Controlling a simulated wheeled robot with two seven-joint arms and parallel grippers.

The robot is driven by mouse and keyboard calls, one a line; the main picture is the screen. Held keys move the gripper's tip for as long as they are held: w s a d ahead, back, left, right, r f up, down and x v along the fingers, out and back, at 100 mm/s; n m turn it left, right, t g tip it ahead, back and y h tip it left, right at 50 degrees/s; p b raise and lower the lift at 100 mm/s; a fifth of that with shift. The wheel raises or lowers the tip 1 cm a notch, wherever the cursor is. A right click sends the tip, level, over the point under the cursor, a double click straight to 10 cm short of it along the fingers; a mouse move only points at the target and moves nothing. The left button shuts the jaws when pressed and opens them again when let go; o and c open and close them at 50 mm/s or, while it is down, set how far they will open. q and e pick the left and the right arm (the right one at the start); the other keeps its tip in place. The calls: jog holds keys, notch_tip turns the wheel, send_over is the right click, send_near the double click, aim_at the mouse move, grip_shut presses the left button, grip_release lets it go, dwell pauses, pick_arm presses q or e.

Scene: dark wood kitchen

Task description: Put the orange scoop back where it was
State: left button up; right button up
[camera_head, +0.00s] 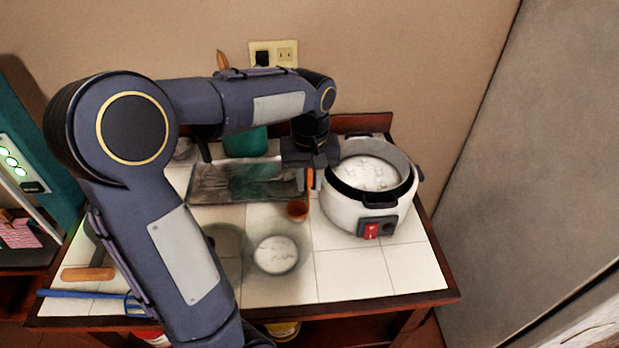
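The orange scoop (297,211) hangs upright below my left gripper (310,178), cup down, over the tiled table. My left gripper points downward with its fingers around the scoop's orange handle, and it looks shut on it. The scoop is just left of the white rice cooker (349,212) and behind a clear round container (304,262) with white contents. I cannot tell whether the scoop's cup touches the table. My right gripper is out of view.
The cooker is open, with white contents inside. A dark tray (215,196) lies behind, with a green vessel (246,143) partly hidden by my arm. A blue fork (85,294) and a wooden handle (88,274) lie front left. Front-right tiles are clear.

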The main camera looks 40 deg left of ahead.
pick_arm(q)
notch_tip(320, 180, up, 8)
jog(key=shift+f+p, duration=0.25)
jog(key=shift+p, duration=0.05)
jog(key=shift+s+r, duration=0.2)
jog(key=s+d+f+m+t+h, duration=0.2)
jog(key=s+d, duration=0.3)
jog(key=s, duration=0.3)
jog(key=s+d+f+m+t+h, duration=0.2)
jog(key=s+d+f+m+t, duration=0.1)
jog(key=s, duration=0.6)
notch_tip(320, 180, down, 2)
jog(key=shift+d+f+m, duration=0.1)
jog(key=shift+d+m, duration=0.6)
jog(key=shift+d, duration=0.3)
